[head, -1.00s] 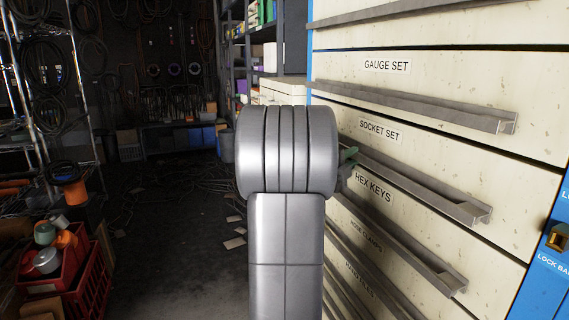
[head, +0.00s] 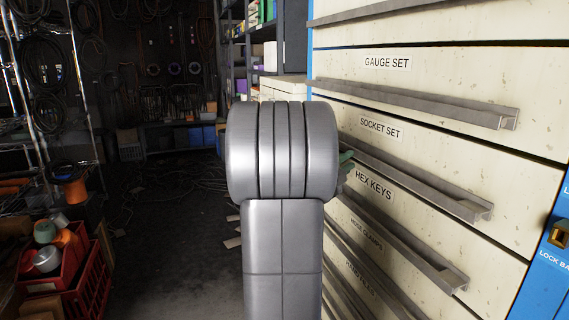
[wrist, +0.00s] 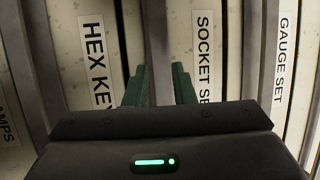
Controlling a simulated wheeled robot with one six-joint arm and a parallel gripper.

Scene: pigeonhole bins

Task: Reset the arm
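My gripper (wrist: 160,85) shows in the wrist view with its two green fingers apart and nothing between them. It faces the drawer fronts between the HEX KEYS label (wrist: 97,60) and the SOCKET SET label (wrist: 205,65). In the head view my grey arm fills the middle and hides most of the gripper; only a bit of green shows beside the arm, near the SOCKET SET drawer's handle (head: 415,180). I cannot tell whether the fingers touch the drawer front.
The cream drawer cabinet (head: 450,90) stands close on the right, its long handles sticking out. A blue panel (head: 545,275) is at lower right. A red crate (head: 88,290) and a wire shelf (head: 75,80) stand at left. Dark floor (head: 185,240) lies open between, with scraps on it.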

